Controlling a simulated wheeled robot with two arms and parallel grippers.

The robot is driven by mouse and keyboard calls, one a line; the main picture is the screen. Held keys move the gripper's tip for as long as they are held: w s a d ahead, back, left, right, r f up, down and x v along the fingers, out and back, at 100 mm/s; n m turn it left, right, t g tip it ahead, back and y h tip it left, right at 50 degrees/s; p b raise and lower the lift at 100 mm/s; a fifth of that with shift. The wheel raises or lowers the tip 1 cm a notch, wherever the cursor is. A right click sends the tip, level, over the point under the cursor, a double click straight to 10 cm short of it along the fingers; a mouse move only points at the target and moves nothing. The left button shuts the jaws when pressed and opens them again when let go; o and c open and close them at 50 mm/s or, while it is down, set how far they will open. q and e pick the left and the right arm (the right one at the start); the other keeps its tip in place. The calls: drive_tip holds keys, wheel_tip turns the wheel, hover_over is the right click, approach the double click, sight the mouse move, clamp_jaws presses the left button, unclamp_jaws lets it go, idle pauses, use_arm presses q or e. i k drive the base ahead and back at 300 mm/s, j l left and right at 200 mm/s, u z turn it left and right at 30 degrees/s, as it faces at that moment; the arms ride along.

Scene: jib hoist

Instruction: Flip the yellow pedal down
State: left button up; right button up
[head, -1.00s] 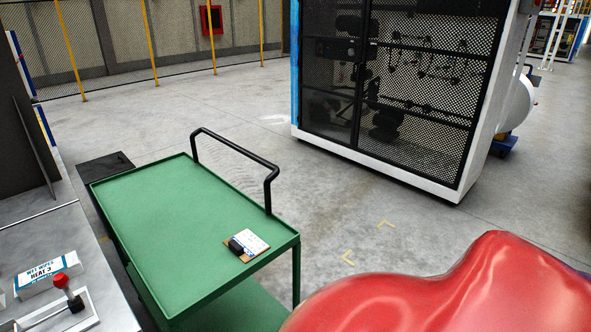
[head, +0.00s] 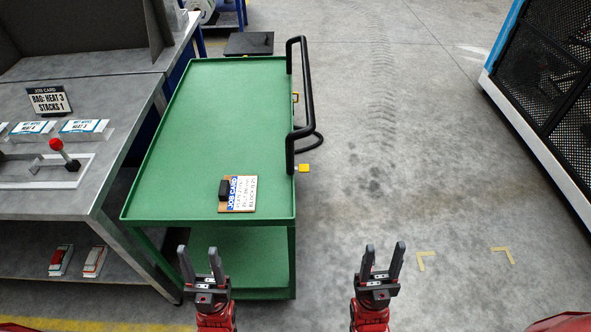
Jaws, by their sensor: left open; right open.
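A small yellow piece (head: 304,168) that looks like the pedal shows in the head view, just past the right edge of the green cart (head: 205,130), near the lower end of the black handle. It is too small to tell whether it is up or down. A smaller yellow bit (head: 296,97) shows further back along the same edge. My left gripper (head: 200,262) is open and empty, in front of the cart's near end. My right gripper (head: 384,258) is open and empty, over bare floor to the right of the cart and nearer than the yellow piece.
A grey workbench (head: 120,110) with a red-knobbed lever (head: 57,146) stands close on the cart's left. A mesh-sided cabinet (head: 555,90) stands at right. Floor between cart and cabinet is clear.

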sight(302, 168)
drive_tip(key=i+l, duration=0.1)
drive_tip(key=l, duration=0.4)
drive_tip(key=i+l, duration=1)
drive_tip(key=l, duration=0.15)
drive_tip(key=i+l, duration=0.1)
drive_tip(key=i, duration=0.6)
drive_tip(key=j+u, duration=0.05)
